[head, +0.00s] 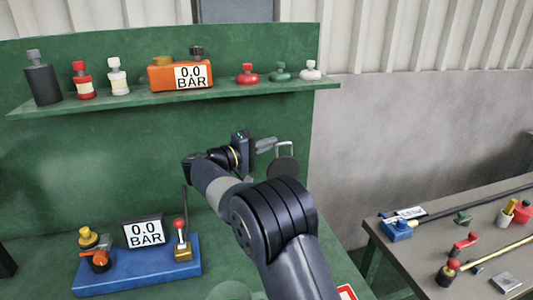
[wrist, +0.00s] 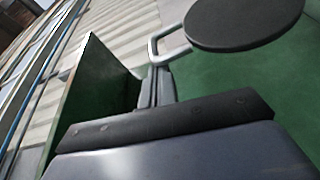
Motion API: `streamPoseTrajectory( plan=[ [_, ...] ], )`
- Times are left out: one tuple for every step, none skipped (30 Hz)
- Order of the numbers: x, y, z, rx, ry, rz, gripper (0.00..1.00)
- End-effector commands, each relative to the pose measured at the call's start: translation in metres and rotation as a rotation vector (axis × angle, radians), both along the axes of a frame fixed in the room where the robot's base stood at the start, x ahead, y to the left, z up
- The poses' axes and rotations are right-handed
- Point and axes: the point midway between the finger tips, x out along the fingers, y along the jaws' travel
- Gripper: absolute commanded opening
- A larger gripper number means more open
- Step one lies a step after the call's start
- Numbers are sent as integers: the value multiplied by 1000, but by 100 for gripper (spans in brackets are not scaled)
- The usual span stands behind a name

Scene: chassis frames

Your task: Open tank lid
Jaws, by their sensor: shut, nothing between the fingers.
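A dark round disc (head: 285,169) with a pale grey loop handle (head: 285,148) looks like the tank lid. It stands out against the green panel, just right of my gripper (head: 267,144). In the wrist view the disc (wrist: 245,24) is at the top right, and the loop handle (wrist: 166,44) shows at its left. My gripper (wrist: 157,85) is shut and empty, its fingertips close to the handle. I cannot tell whether they touch it. A pale rounded thing (head: 229,290) on the bench, partly hidden by my arm, may be the tank.
A green shelf (head: 215,99) above holds several bottles, caps and an orange gauge (head: 163,77). A blue base (head: 120,279) with a gauge display (head: 144,232) and a red-knobbed lever (head: 180,235) stands left on the bench. A side table (head: 415,250) with tools is at right.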

Motion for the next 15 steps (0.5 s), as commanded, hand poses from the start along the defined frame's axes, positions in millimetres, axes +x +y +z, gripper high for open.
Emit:
streamPoseTrajectory(
  plan=[
    [-2,0,-3,3,-11,0,0],
    [-3,-1,-3,4,-18,0,0],
    [-4,-1,-1,6,-24,0,0],
    [-4,-1,-1,6,-28,0,0],
    [-5,-1,0,6,-30,0,0],
    [-5,-1,0,8,-32,0,0],
    [-5,-1,1,7,-33,0,0],
    [-5,-1,1,7,-33,0,0],
    [-5,-1,2,7,-33,0,0],
    [-5,-1,2,7,-33,0,0],
    [-5,-1,2,7,-33,0,0],
    [-5,-1,2,7,-33,0,0],
    [-5,-1,2,7,-33,0,0],
    [-5,-1,2,7,-33,0,0],
    [-5,-1,2,8,-32,0,0]
  ],
)
